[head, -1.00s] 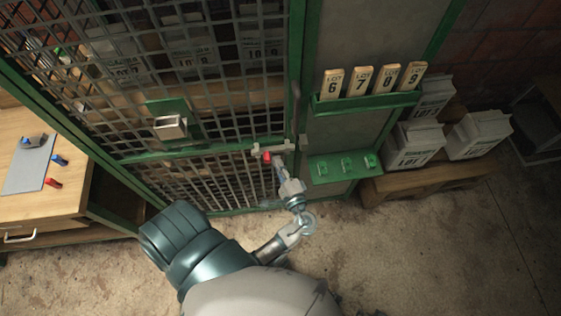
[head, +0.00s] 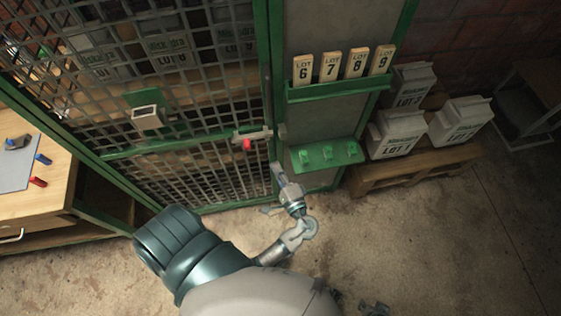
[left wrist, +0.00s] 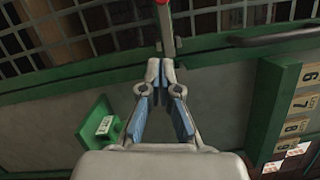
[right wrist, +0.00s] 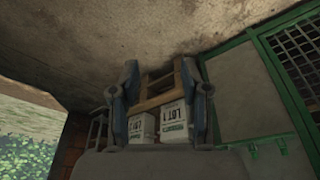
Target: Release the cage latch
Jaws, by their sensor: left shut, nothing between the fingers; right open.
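The cage latch is a pale metal bar (head: 252,134) with a red knob (head: 247,145), at the right edge of the green-framed mesh door (head: 190,150). In the left wrist view the red knob (left wrist: 163,3) shows at the top edge, with a grey metal bar (left wrist: 166,32) below it. My left gripper (head: 277,167) is shut and empty, below and right of the knob and apart from it. In the left wrist view its fingertips (left wrist: 160,66) are together just below the bar's end; contact is unclear. My right gripper (right wrist: 160,75) is open and empty, facing the floor and cartons.
White cartons (head: 397,134) stand on a wooden pallet (head: 410,168) at right. A wooden desk (head: 50,205) is at left. The floor (head: 420,240) in front is clear.

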